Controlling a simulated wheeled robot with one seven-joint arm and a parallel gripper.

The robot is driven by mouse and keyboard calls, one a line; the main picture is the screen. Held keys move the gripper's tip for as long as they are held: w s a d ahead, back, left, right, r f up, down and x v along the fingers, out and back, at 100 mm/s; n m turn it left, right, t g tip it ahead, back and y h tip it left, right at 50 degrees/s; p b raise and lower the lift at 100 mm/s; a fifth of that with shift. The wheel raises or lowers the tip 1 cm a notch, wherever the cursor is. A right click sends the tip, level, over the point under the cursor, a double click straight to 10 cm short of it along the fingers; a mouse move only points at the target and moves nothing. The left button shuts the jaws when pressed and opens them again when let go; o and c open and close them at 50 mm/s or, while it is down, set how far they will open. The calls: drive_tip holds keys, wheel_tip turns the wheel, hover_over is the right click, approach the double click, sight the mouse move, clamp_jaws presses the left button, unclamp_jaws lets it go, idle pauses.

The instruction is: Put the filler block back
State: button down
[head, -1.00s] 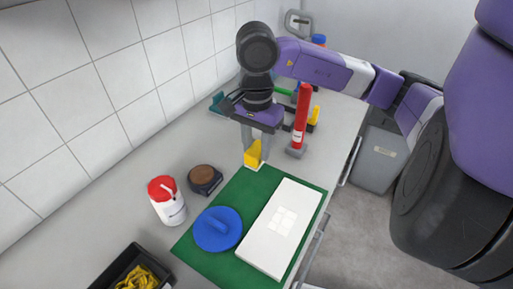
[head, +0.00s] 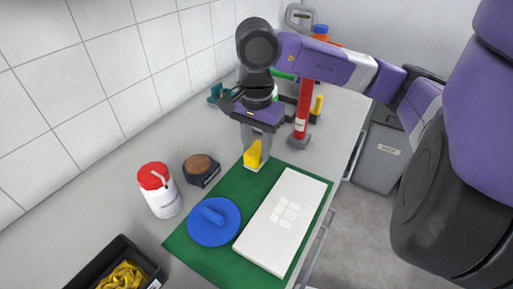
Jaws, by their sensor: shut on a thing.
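My gripper (head: 258,150) points down with its fingers shut on a yellow block (head: 253,153) that has a pale lower edge. I take this to be the filler block. The block is at the far left corner of the green mat (head: 182,242); I cannot tell whether it touches the mat or hangs just above it. The fingers hide part of its upper side. On the mat lie a white board (head: 266,244) with several small pale squares and a blue round tool (head: 213,223) with a handle.
A white bottle with a red cap (head: 162,197) and a dark brown-topped tin (head: 203,168) stand left of the mat. A black tray (head: 78,286) holds yellow cloth. A grey bin (head: 382,158) is beyond the counter's right edge.

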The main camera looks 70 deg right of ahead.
drive_tip(key=shift+f+b, duration=1.05)
drive_tip(key=shift+b, duration=0.1)
drive_tip(key=shift+f+b, duration=0.3)
drive_tip(key=shift+b, duration=0.2)
idle(0.3)
drive_tip(key=c, duration=0.9)
unclamp_jaws()
drive_tip(key=shift+o, duration=0.2)
wheel_tip(320, 180, up, 8)
drive_tip(key=shift+f, duration=0.1)
